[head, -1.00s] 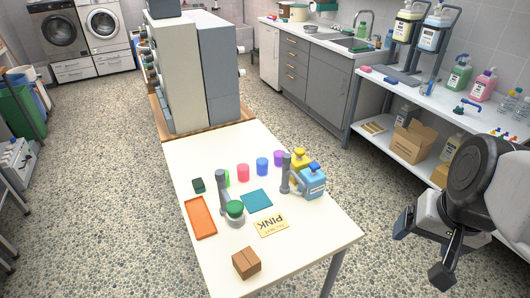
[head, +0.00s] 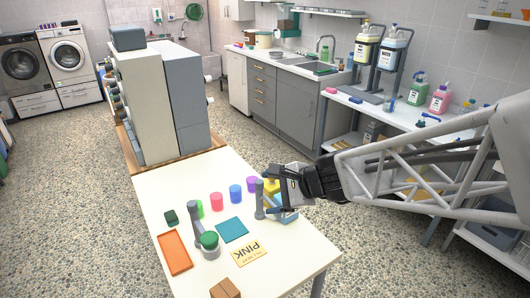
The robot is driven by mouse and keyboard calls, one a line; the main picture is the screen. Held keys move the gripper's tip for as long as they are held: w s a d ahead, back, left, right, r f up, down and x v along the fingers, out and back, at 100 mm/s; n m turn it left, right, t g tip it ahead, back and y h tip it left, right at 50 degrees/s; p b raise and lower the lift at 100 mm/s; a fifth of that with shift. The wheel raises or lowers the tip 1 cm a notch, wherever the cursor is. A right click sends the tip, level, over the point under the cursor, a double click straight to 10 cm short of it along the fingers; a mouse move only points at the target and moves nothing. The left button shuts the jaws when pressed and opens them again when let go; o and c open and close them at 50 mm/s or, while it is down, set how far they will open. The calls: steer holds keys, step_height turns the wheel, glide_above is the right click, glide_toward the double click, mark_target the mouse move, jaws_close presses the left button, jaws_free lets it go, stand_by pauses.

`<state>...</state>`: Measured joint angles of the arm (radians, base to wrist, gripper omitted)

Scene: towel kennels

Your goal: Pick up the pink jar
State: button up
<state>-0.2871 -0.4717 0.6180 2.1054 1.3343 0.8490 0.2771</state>
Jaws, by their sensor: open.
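The pink jar (head: 217,201) stands upright on the white table (head: 165,207), between the green jar (head: 200,209) and the blue jar (head: 236,193). A card reading "PINK" (head: 249,253) lies nearer the front. My gripper (head: 274,188) is open over the right part of the table, to the right of the pink jar and apart from it. It partly hides the yellow bottle (head: 271,186) and the blue bottle (head: 288,215). Nothing shows between its fingers.
A purple jar (head: 253,184) and a grey post (head: 259,200) stand between the gripper and the pink jar. Another grey post (head: 195,224), a green-lidded jar (head: 209,243), an orange tray (head: 175,252), a teal cloth (head: 232,230) and a brown box (head: 225,289) are nearby.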

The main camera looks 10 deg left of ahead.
mark_target(220, 200)
steer(key=w+a+f+m+t, duration=0.1)
steer(key=w+a+f+m, duration=0.3)
steer(key=w+a+f, duration=0.1)
steer(key=w+a+f+m+t, duration=0.2)
steer(key=w+a+f+m, duration=0.3)
steer(key=f, duration=0.5)
steer(key=w+a+f+m+t, duration=0.1)
steer(key=w+a+f+m, duration=0.3)
steer(key=w+a+f, duration=0.2)
steer(key=shift+w+a+f+m+t, duration=0.2)
steer(key=shift+a+f, duration=0.15)
steer(key=shift+a, duration=0.25)
steer(key=shift+w+a+f+m+t, duration=0.1)
steer(key=shift+a+f+m+t, duration=0.1)
steer(key=shift+a+f, duration=0.3)
steer(key=shift+r+y, duration=0.15)
steer(key=shift+y, duration=0.15)
steer(key=shift+a, duration=0.15)
steer(key=shift+x, duration=1.25)
steer(key=shift+x, duration=2.55)
